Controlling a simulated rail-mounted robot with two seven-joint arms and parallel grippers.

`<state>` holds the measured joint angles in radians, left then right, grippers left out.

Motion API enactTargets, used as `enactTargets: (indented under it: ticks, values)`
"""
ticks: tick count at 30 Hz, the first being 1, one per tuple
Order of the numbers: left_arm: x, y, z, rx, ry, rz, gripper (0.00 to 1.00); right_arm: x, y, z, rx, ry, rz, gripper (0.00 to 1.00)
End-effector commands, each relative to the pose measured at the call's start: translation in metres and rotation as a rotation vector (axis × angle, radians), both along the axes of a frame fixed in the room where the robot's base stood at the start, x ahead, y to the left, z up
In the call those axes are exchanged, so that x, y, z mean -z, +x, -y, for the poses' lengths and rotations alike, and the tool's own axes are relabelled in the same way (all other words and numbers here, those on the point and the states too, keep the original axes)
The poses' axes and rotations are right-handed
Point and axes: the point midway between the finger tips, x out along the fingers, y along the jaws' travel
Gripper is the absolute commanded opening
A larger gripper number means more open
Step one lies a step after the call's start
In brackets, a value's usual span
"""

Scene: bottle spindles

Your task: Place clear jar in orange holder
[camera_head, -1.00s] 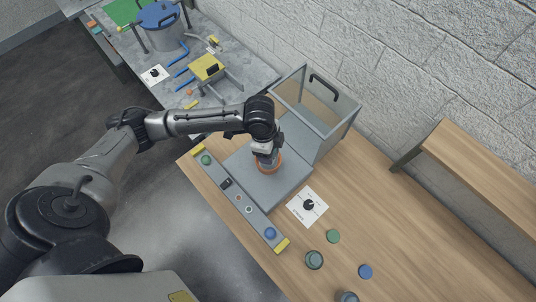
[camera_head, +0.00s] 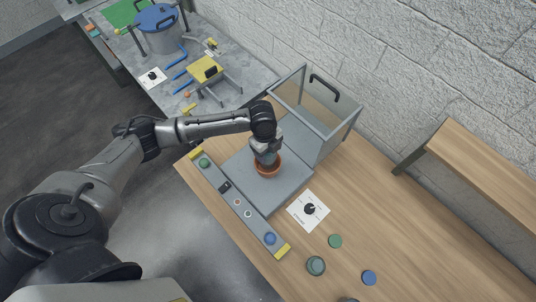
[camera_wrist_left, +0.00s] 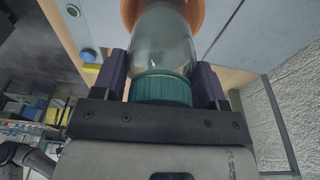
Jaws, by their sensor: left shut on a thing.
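My left gripper (camera_head: 267,157) is above the orange holder (camera_head: 267,172), a round ring on the grey platform. In the left wrist view the purple fingers (camera_wrist_left: 163,85) are shut on the clear jar (camera_wrist_left: 163,45), one at each side near its teal lid (camera_wrist_left: 162,88). The jar's far end points at the orange holder (camera_wrist_left: 196,12) and overlaps it in that view. I cannot tell whether the jar's end is inside the ring or just over it. My right gripper is not in view.
A glass-sided frame with a black handle (camera_head: 323,88) stands behind the grey platform (camera_head: 240,170). A button bar (camera_head: 236,203) runs along the table's front edge.

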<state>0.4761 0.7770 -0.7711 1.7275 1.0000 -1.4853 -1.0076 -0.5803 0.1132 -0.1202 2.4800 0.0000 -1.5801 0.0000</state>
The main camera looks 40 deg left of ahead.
Motion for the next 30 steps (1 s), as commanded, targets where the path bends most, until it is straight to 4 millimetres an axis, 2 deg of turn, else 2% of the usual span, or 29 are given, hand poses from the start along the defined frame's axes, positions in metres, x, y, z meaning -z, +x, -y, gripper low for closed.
enactTargets:
  ticks: [5,13,25,26,30]
  values:
    - [0.008,0.0,0.0,-0.001,-0.001,-0.001,0.31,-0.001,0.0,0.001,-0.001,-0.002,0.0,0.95]
    - [0.037,0.0,0.0,-0.002,0.0,0.0,0.31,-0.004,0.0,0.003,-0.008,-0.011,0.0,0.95]
    - [0.042,0.0,0.0,-0.001,0.001,0.002,0.31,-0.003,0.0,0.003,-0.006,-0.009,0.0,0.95]
    - [0.042,0.0,0.0,-0.001,0.001,0.001,0.69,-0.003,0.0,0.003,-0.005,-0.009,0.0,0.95]
    - [0.042,0.0,0.0,-0.001,0.001,0.0,0.82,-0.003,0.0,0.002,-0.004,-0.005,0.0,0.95]
